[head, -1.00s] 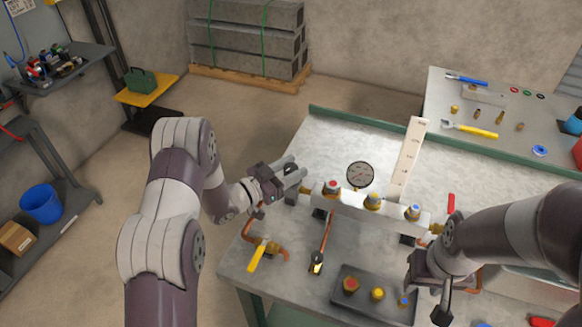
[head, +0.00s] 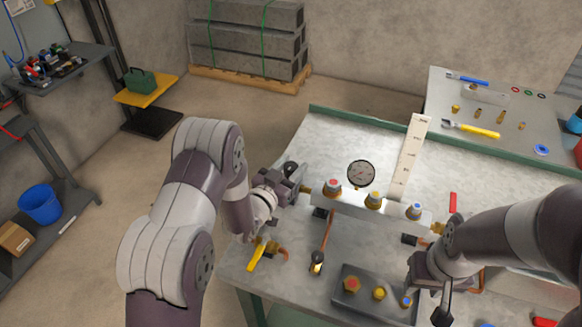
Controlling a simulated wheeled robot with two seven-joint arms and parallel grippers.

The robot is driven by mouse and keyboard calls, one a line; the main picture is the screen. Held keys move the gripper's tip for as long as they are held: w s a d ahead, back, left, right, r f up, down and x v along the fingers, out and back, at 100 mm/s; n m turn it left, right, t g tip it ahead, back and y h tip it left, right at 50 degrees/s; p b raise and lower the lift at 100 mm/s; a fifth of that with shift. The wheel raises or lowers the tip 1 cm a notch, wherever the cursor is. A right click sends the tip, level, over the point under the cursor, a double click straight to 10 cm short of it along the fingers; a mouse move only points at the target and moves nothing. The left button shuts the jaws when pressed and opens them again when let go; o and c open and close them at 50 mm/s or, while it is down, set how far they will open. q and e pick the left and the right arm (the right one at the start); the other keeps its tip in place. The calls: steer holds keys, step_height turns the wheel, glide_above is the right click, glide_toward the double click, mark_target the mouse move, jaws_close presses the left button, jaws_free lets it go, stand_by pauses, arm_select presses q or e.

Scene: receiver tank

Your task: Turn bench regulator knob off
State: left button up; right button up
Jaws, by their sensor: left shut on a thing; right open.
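The bench regulator is at the left end of a pale manifold block (head: 350,200) on the workbench. Its dark round knob (head: 291,168) shows at my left gripper's fingers. My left gripper (head: 296,181) is shut at this end of the manifold, on what looks like the knob; the fingers and wrist hide most of the contact and the regulator body. A round gauge (head: 361,173) stands behind the manifold. My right gripper (head: 429,300) is open, at the lower right beside the dark tray, apart from the knob.
The dark tray (head: 338,292) holds several coloured fittings. A yellow-handled valve (head: 256,256) and a copper pipe (head: 328,230) lie in front of the manifold. A tall pale scale (head: 411,158) stands behind it. The bench's back left surface is clear.

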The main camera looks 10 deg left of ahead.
mark_target(294, 166)
arm_select(q)
steer(key=shift+r, duration=0.1)
steer(key=o, duration=0.9)
steer(key=shift+o, duration=0.2)
steer(key=shift+w+r, duration=0.1)
steer(key=shift+r, duration=0.3)
steer(key=r, duration=0.1)
steer(key=r+b, duration=0.1)
steer(key=r, duration=0.1)
steer(key=shift+d+r, duration=0.3)
steer(key=shift+d, duration=0.05)
steer(key=s+d+r+b, duration=0.1)
steer(key=s+d+r, duration=0.3)
steer(key=d, duration=0.6)
steer(key=shift+d+r, duration=0.15)
steer(key=shift+r, duration=1.1)
